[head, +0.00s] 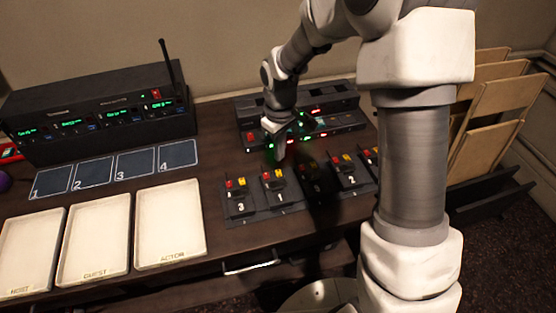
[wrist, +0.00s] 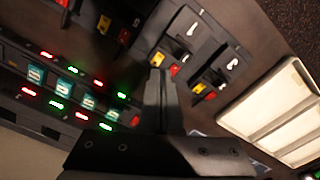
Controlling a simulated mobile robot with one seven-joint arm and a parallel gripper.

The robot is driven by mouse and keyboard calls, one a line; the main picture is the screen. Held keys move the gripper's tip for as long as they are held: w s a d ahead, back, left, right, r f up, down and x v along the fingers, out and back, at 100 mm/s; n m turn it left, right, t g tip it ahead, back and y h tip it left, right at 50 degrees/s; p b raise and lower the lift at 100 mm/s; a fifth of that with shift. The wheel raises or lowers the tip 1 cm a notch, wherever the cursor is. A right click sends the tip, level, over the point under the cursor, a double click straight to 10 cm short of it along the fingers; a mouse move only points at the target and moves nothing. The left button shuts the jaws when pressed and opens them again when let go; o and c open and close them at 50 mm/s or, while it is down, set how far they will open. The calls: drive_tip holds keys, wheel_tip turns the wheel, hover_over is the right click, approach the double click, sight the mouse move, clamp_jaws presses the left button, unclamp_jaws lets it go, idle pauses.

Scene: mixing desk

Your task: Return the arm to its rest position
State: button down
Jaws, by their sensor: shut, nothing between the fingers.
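My gripper (head: 280,154) hangs over the desk in the head view, between the dark unit with lit displays and the row of small black packs. Its fingers point down. In the wrist view, the fingers (wrist: 160,90) are together with nothing between them. The arm reaches from the right foreground over the desk and hides part of the right end of the pack row. Whether the fingertips touch anything below cannot be told.
Black packs with red and yellow parts (head: 237,187) stand near the front edge. The lit unit (head: 337,112) is behind. A receiver rack (head: 95,122) with an antenna, numbered pads (head: 93,174) and empty trays (head: 100,235) lie left. Wooden panels (head: 490,125) stand right.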

drive_tip(key=s+d+r+m+t+p, duration=0.1)
drive_tip(key=s+d+r+m+t, duration=0.2)
drive_tip(key=s+r, duration=0.55)
drive_tip(key=s+d+r+m+t, duration=0.1)
drive_tip(key=s+d+r+m, duration=0.3)
drive_tip(key=r, duration=0.8)
drive_tip(key=s+d+r+m+t, duration=0.1)
drive_tip(key=s+d+r, duration=0.1)
drive_tip(key=s, duration=0.7)
drive_tip(key=shift+d+r+t, duration=0.15)
drive_tip(key=shift+r+t, duration=0.1)
drive_tip(key=shift+t, duration=0.05)
